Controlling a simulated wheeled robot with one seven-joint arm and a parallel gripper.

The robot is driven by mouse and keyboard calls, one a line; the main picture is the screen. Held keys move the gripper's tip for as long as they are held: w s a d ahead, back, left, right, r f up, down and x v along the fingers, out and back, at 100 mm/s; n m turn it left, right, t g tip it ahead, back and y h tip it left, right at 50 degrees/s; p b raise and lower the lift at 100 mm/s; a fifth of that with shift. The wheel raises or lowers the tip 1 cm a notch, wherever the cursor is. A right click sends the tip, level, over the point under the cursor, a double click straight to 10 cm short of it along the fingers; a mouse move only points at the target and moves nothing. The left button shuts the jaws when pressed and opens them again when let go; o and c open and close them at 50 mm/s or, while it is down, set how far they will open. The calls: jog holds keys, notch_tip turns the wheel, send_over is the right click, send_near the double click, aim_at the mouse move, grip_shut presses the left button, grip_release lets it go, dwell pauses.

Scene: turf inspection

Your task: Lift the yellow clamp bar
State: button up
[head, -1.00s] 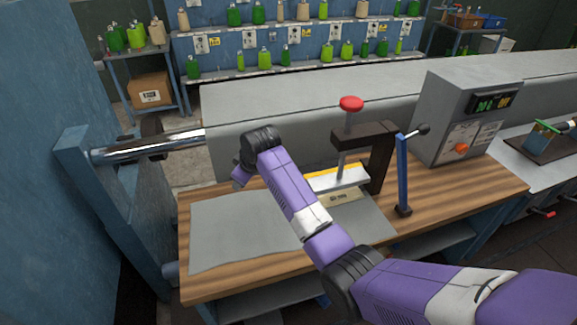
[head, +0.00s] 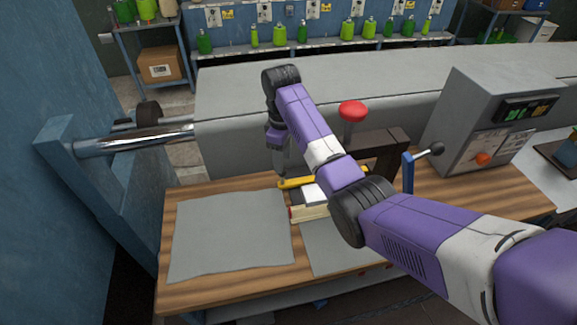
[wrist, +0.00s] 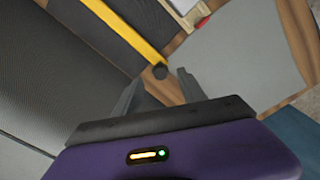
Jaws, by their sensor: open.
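The yellow clamp bar (head: 294,182) shows its left end on the workbench, beside the clamp press with the red knob (head: 352,110); my arm hides part of it. In the head view my gripper (head: 283,172) points down just above the bar's left end. I cannot tell whether it touches the bar.
A grey turf sheet (head: 230,235) lies on the wooden bench (head: 190,292) at left. A blue lever (head: 408,175) and grey control box (head: 485,115) stand right.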

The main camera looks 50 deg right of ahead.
aim_at(283, 174)
jog(key=shift+f+p, duration=0.55)
jog(key=shift+f, duration=3.05)
grip_shut()
